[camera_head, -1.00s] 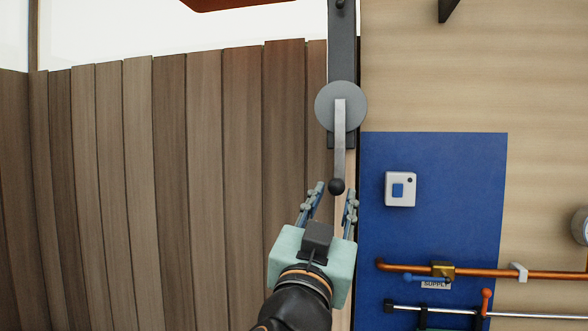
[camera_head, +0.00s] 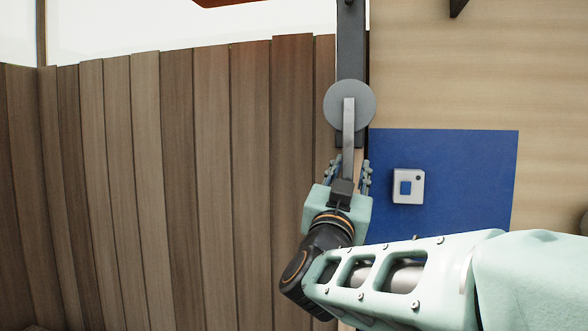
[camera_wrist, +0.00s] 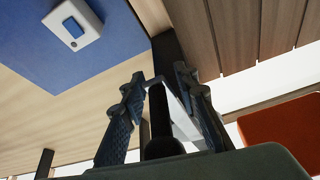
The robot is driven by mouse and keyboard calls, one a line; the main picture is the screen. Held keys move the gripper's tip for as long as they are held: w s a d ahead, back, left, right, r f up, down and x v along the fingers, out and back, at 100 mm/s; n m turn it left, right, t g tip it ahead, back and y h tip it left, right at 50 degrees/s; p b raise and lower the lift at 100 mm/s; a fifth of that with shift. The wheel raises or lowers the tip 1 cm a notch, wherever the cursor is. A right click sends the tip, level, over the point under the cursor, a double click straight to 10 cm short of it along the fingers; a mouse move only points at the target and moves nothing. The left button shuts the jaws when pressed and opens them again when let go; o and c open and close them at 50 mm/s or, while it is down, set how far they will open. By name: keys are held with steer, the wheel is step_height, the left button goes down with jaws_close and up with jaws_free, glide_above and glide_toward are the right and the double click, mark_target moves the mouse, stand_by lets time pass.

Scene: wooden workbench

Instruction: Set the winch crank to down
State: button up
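The winch crank is a grey disc (camera_head: 349,105) with a flat grey arm (camera_head: 348,128) hanging straight down from it in the head view. The crank's lower end is hidden behind my gripper there. My gripper (camera_head: 349,169) is at that lower end, with one finger on each side of the crank. In the wrist view, the crank's black handle (camera_wrist: 160,122) stands between the two open fingers (camera_wrist: 160,92), with a gap to the left finger. The pale crank arm (camera_wrist: 184,119) shows beside the handle, close to the right finger. Contact on that side is unclear.
A dark vertical post (camera_head: 352,45) carries the winch. A blue panel (camera_head: 460,170) with a white switch box (camera_head: 408,187) lies to the right. A plank fence (camera_head: 200,180) fills the left. My forearm covers the lower right.

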jaws_close()
